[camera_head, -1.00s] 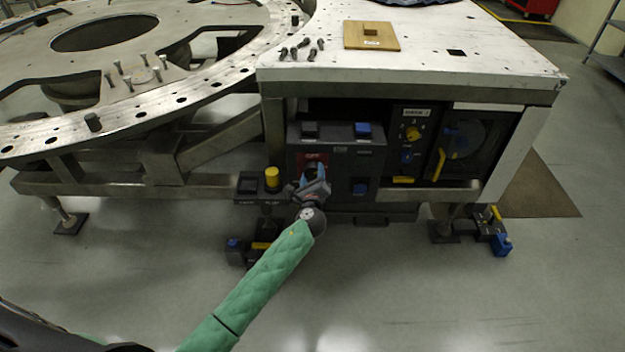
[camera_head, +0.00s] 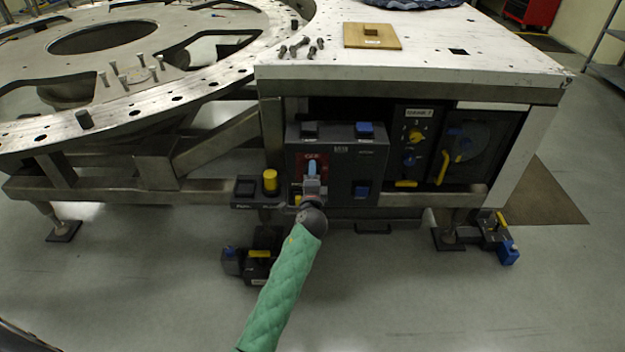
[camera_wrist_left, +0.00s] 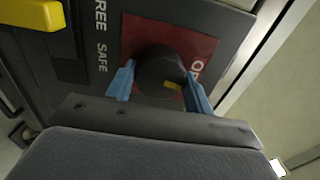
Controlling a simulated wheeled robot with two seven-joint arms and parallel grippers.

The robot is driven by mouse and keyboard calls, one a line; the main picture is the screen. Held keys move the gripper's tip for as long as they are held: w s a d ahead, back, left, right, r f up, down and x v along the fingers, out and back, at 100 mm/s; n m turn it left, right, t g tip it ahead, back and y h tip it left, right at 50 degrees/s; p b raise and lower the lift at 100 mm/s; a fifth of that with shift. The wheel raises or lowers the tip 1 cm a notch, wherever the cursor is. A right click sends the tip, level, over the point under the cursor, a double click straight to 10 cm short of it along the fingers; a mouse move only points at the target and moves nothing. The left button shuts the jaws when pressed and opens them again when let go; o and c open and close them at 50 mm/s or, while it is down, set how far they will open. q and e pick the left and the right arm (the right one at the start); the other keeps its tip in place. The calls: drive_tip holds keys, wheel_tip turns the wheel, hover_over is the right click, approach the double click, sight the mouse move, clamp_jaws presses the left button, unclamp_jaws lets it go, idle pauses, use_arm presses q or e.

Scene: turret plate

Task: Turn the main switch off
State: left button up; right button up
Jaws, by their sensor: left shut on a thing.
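The main switch is a round dark knob (camera_wrist_left: 160,70) with a small yellow mark, on a red plate (camera_wrist_left: 200,44) in the left wrist view. The red plate (camera_head: 324,163) also shows on the dark front panel in the head view, with a label at its top that seems to read OFF. My left gripper (camera_head: 312,172) is at this plate and hides most of the knob there. In the left wrist view its two blue fingers (camera_wrist_left: 160,82) are shut on the knob, one on each side. My right gripper is not in view.
The grey control panel (camera_head: 345,160) also bears blue and dark buttons. A yellow button (camera_head: 270,180) stands just left of it. A selector dial (camera_head: 415,135) and a yellow handle (camera_head: 442,167) are to its right. The white tabletop (camera_head: 480,50) overhangs the panel; the floor in front is mostly clear.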

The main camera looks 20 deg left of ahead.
use_arm(q)
drive_tip(key=shift+f+n, duration=0.1)
drive_tip(key=shift+n, duration=0.8)
drive_tip(key=shift+b, duration=0.3)
drive_tip(key=o, duration=1)
drive_tip(key=shift+s, duration=0.15)
drive_tip(key=shift+v, duration=3.8)
drive_tip(key=shift+n, duration=0.3)
